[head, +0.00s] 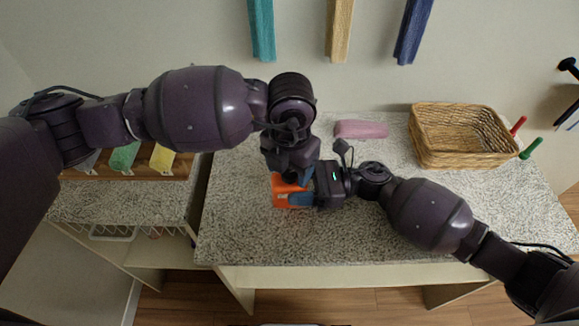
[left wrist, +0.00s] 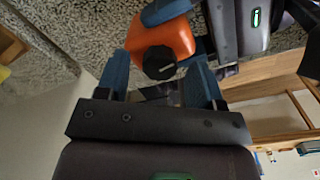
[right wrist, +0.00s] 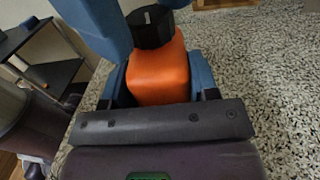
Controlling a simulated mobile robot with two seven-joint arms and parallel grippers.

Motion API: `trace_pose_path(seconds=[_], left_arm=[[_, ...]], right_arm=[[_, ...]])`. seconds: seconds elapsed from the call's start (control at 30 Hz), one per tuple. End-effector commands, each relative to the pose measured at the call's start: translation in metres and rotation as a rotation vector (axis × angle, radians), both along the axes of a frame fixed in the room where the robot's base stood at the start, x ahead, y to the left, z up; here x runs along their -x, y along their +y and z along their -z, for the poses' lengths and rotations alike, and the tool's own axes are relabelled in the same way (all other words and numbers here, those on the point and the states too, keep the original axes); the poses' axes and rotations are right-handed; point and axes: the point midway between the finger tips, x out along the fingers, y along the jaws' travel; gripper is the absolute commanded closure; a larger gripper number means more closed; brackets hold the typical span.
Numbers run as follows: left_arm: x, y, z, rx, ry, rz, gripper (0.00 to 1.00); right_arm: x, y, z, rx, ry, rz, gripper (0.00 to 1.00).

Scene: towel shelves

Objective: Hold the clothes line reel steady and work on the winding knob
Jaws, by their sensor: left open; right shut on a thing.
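The orange clothes line reel (head: 287,194) sits on the speckled counter under my two grippers. It also shows in the right wrist view (right wrist: 158,75), where my right gripper (right wrist: 158,85) is shut on its orange body. The black winding knob shows in the left wrist view (left wrist: 160,62) and the right wrist view (right wrist: 150,27). My left gripper (left wrist: 165,75) is open, with its blue fingers on either side of the knob; I cannot tell whether they touch it. In the head view my arms hide much of the reel.
A wicker basket (head: 462,160) stands at the back right of the counter, with a red and a green handle beside it. A folded pink towel (head: 360,129) lies at the back. Teal, tan and blue towels hang on the wall. The front right counter is clear.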

Motion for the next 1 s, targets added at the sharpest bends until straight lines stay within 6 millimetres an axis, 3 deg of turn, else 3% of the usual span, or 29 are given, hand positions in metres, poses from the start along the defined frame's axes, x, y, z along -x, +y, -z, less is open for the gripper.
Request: trace_pose_path(seconds=[0.37, 0.67, 1.0], left_arm=[[0.0001, 0.0001, 0.0047, 0.0, 0.0, 0.0, 0.4], [0.0, 0.0002, 0.0045, 0.0, 0.0, 0.0, 0.86], [0.0, 0.0003, 0.0043, -0.001, 0.003, 0.124, 0.89]], right_arm=[[0.0, -0.0001, 0.0003, 0.001, 0.0, 0.0, 0.73], [0.0, -0.0001, 0.0003, 0.001, 0.0, 0.0, 0.73], [0.0, -0.0001, 0.0003, 0.001, 0.0, 0.0, 0.73]])
